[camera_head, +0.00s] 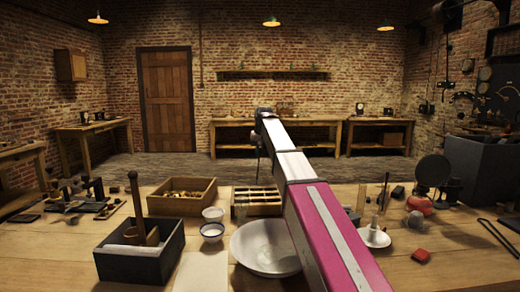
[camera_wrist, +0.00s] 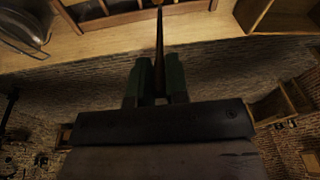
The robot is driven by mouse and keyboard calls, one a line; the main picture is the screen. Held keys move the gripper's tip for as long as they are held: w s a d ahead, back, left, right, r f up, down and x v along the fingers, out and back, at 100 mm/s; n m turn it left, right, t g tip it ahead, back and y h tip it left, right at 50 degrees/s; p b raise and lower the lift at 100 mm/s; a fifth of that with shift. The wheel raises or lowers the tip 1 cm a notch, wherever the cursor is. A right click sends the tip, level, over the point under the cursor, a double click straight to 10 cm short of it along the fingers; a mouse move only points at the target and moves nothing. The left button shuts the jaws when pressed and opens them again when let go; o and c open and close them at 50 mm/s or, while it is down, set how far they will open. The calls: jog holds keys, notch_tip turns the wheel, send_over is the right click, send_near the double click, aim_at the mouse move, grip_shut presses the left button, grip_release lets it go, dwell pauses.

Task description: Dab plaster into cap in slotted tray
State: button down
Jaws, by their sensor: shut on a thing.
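My gripper (camera_wrist: 157,78) is shut on a thin dark tool (camera_wrist: 159,45), seen nearly edge-on in the wrist view; its tip points toward the bench. The slotted tray (camera_wrist: 122,18) shows at the top of that view, partly cut off, close to the tool's tip in the picture. I cannot tell whether they touch. In the head view the wooden slotted tray (camera_head: 258,209) stands behind the wide white bowl (camera_head: 250,248), partly covered by my arm. I cannot make out a cap in it, nor any plaster on the tool.
Left of the tray are a wooden crate (camera_head: 160,205) of small pieces, two small bowls (camera_head: 212,231) and a dark box (camera_head: 125,267) with an upright handle. Right of my arm are a white dish (camera_head: 374,238), a red block (camera_head: 421,255) and a round dark disc (camera_head: 433,170).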

aim_at(260, 158)
jog(key=shift+f, duration=2)
dwell(2.1)
jog(key=shift+r, duration=0.15)
dwell(0.8)
jog(key=shift+r, duration=3.65)
jog(key=shift+s, duration=0.15)
